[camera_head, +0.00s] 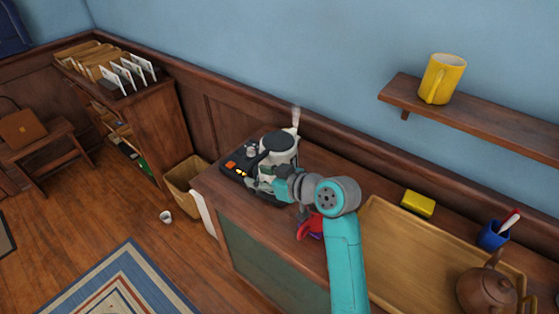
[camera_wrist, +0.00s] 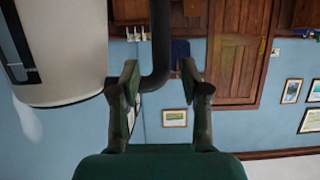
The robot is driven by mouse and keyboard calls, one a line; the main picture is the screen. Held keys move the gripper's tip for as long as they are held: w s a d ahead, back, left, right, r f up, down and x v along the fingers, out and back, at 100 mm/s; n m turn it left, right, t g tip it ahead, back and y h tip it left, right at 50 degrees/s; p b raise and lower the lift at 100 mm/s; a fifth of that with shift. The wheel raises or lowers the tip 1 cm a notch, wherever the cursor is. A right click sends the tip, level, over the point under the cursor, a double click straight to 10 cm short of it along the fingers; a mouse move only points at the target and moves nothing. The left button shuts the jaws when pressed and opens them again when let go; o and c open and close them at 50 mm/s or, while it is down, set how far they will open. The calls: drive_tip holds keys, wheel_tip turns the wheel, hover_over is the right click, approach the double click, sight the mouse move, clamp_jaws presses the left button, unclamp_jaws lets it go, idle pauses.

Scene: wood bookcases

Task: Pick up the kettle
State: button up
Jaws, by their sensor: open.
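The kettle (camera_head: 280,148) is pale with a dark lid and a black handle. It stands at the left end of the wooden counter, partly behind my gripper. In the wrist view its white body (camera_wrist: 62,50) fills the upper left, and its black handle (camera_wrist: 160,40) bends in toward the body. My gripper (camera_head: 262,180) is beside the kettle in the head view. In the wrist view my gripper (camera_wrist: 160,80) is open, with the handle showing in the gap between its two fingers. I cannot tell whether either finger touches the handle.
A black unit (camera_head: 236,165) with an orange part lies by the kettle. A red and purple item (camera_head: 311,227) is near my arm. A wooden tray (camera_head: 400,245), yellow block (camera_head: 418,204), blue cup (camera_head: 493,236) and brown teapot (camera_head: 486,290) are right. A shelf holds a yellow mug (camera_head: 442,80).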

sight(253, 176)
drive_tip(key=x, duration=0.4)
drive_tip(key=shift+f, duration=0.25)
drive_tip(key=shift+a, duration=0.1)
clamp_jaws()
drive_tip(key=shift+r, duration=0.15)
